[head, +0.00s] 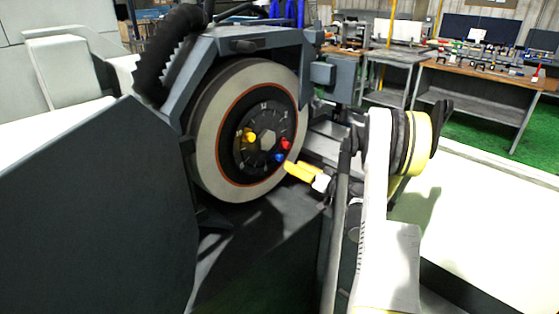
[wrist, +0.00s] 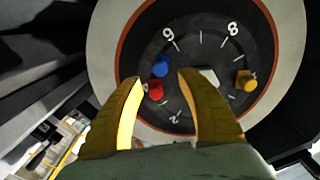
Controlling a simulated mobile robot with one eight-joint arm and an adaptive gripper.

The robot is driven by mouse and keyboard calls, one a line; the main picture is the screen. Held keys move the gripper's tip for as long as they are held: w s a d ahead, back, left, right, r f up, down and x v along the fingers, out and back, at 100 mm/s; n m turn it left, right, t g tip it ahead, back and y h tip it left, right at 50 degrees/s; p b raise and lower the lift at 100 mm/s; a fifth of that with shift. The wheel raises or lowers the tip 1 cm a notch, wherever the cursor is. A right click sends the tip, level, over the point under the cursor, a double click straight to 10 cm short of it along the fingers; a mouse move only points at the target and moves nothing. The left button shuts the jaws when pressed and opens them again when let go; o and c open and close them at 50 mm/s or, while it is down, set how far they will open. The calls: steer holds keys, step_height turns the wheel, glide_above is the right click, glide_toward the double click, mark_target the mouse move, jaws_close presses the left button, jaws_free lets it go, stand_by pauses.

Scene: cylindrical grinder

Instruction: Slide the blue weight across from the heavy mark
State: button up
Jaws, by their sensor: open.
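The blue weight (wrist: 160,67) sits on the dark numbered hub face of the grinding wheel; in the head view it is a small blue spot (head: 280,157) at the hub's lower right. The red weight (wrist: 155,90) is close beside it. The yellow weight (wrist: 244,81) is on the other side of the hub; it also shows in the head view (head: 248,135). My gripper (wrist: 160,76) is open, its yellow fingers pointing at the hub, with the blue and red weights seen between the fingertips. In the head view my gripper (head: 288,165) is just beside the blue weight. I cannot tell which mark is heavy.
The pale wheel (head: 205,125) with an orange ring surrounds the hub. A grey guard (head: 240,45) arches over it, with a black hose (head: 168,55) at its left. A dark panel (head: 95,205) stands at front left. Workbenches (head: 480,80) are far off at the back right.

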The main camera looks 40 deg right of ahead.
mark_target(282, 159)
steer(key=w, duration=0.2)
steer(key=w+b, duration=0.1)
steer(key=w, duration=0.4)
steer(key=shift+w+a, duration=0.25)
steer(key=shift+a, duration=0.05)
jaws_close()
